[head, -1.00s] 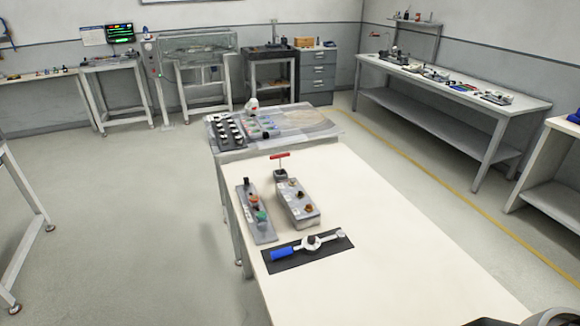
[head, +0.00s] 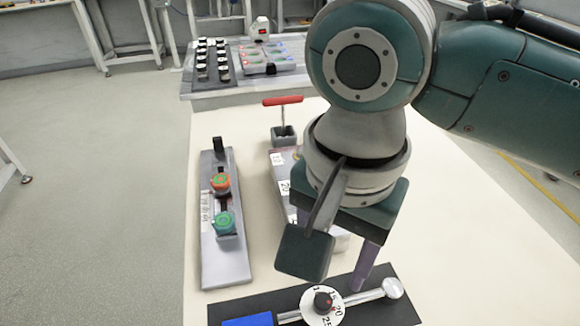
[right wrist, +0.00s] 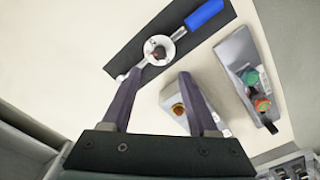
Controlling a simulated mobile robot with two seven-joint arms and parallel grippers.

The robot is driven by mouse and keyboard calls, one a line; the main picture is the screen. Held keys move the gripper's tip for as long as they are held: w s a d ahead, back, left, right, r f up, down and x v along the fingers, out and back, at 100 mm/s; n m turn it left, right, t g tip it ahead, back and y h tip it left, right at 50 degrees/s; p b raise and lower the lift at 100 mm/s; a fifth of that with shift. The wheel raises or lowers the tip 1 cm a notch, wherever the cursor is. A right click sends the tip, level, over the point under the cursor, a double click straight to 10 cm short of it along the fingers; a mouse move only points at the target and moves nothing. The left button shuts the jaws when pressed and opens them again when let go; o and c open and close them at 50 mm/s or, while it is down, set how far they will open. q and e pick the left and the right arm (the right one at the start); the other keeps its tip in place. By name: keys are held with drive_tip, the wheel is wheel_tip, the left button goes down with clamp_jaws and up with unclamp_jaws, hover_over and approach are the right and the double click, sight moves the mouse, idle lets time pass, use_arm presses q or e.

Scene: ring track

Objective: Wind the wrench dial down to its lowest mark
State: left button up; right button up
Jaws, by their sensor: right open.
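The torque wrench lies on a black mat (head: 225,313) at the near part of the table. Its round white dial (head: 309,312) has a dark knob with a red mark and printed numbers such as 20 and 25. I cannot tell which number is set. The blue handle (head: 248,321) points left, and the silver head (head: 393,288) is at the right. My right gripper (head: 360,282) points down above the wrench. In the right wrist view my right gripper (right wrist: 160,78) is open and empty, with the dial (right wrist: 168,60) beyond the fingertips. My left gripper is out of view.
A grey panel (head: 236,262) with an orange and a green knob stands left of my arm. A grey box (right wrist: 173,100) is partly hidden behind the arm, with a red T-handle (head: 283,101) at its far end. A tray of black knobs (head: 212,62) is farther back.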

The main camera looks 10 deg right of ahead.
sight(324, 300)
drive_tip(key=f, duration=0.2)
drive_tip(key=f+b, duration=0.1)
drive_tip(key=f, duration=0.2)
drive_tip(key=f+b, duration=0.1)
drive_tip(key=f, duration=0.1)
drive_tip(key=shift+s+a+f, duration=0.1)
drive_tip(key=shift+s+f, duration=0.15)
drive_tip(key=shift+f, duration=0.5)
drive_tip(key=shift+w, duration=0.1)
clamp_jaws()
